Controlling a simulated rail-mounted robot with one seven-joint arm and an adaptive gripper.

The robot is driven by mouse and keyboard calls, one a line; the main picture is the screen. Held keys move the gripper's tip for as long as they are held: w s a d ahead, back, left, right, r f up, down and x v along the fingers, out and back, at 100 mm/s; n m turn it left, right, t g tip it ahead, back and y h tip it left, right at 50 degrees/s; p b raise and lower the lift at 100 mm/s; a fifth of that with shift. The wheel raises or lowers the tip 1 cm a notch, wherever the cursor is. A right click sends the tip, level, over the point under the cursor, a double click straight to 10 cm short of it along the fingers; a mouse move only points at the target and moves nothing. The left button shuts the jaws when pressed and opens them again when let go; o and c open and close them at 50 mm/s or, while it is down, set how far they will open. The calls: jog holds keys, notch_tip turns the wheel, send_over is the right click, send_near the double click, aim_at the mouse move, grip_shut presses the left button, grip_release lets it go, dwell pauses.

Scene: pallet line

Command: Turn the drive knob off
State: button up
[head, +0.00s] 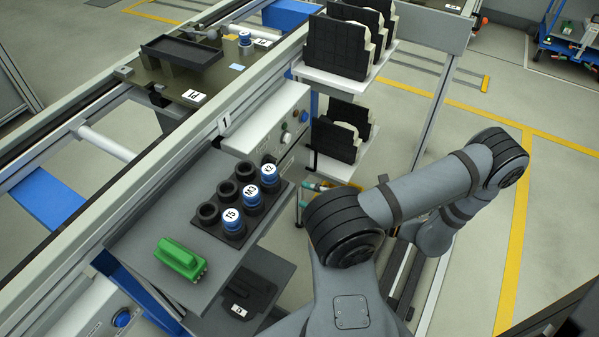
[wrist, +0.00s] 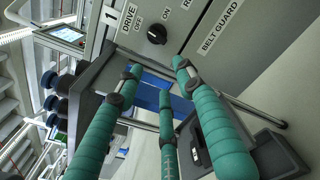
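The drive knob (wrist: 157,34) is round and black. It sits on a grey panel in the wrist view, below the words OFF and ON and beside a DRIVE label (wrist: 129,17). Its exact pointer direction is too small to tell. My gripper (wrist: 158,76) has teal fingers that stand apart with nothing between them. The fingertips are short of the knob and below it in the wrist view, not touching it. In the head view my gripper (head: 312,186) shows only in part, below the control box (head: 265,125); my arm hides the rest.
A BELT GUARD label (wrist: 221,27) marks the panel to the right. A shelf with a black rack of blue-topped cylinders (head: 253,196) and a green part (head: 181,260) stands beside the box. Black parts on white shelves (head: 340,45) rise behind it.

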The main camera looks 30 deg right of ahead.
jog(key=w+a+r+n+t, duration=0.1)
jog(key=w+a+n, duration=0.1)
jog(key=w, duration=0.8)
jog(key=shift+w+a+r, duration=0.15)
jog(key=shift+a+r, duration=0.1)
jog(key=shift+a, duration=0.35)
jog(key=shift+c, duration=0.8)
jog(key=c, duration=0.7)
grip_shut()
